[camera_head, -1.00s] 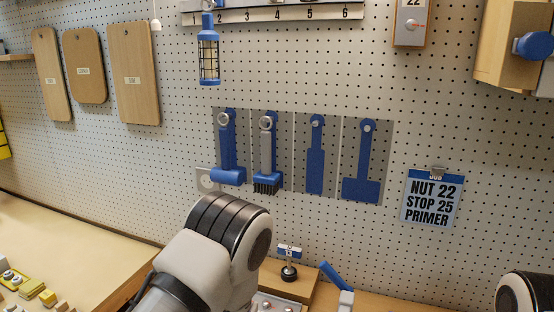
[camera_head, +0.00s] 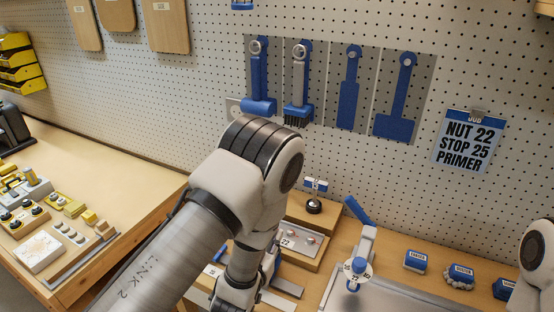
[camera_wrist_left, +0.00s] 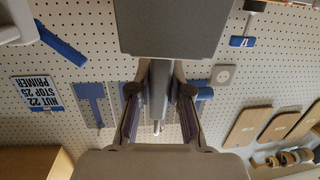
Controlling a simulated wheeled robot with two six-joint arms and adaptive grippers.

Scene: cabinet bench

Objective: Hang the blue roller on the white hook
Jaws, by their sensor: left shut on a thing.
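A blue roller (camera_head: 258,105) with a blue handle and grey ring end hangs on the left panel of the tool board; part of it shows beside the fingers in the left wrist view (camera_wrist_left: 204,94). Pale round pegs sit on the two flat blue shapes (camera_head: 349,95) (camera_head: 395,125); which one is the white hook I cannot tell. My left gripper (camera_wrist_left: 158,92) faces the pegboard in the left wrist view, shut on a pale grey, narrow thing. A wide grey slab (camera_wrist_left: 175,28) is close above it; whether it is joined, I cannot tell. My right gripper is out of view.
A brush (camera_head: 298,110) hangs beside the roller. A wall outlet (camera_head: 234,108) is to its left. Below stand a small black knob with a label (camera_head: 314,206), a blue lever (camera_head: 356,208) and blue-topped pieces (camera_head: 415,260). The pegboard around the job sheet (camera_head: 469,142) is clear.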

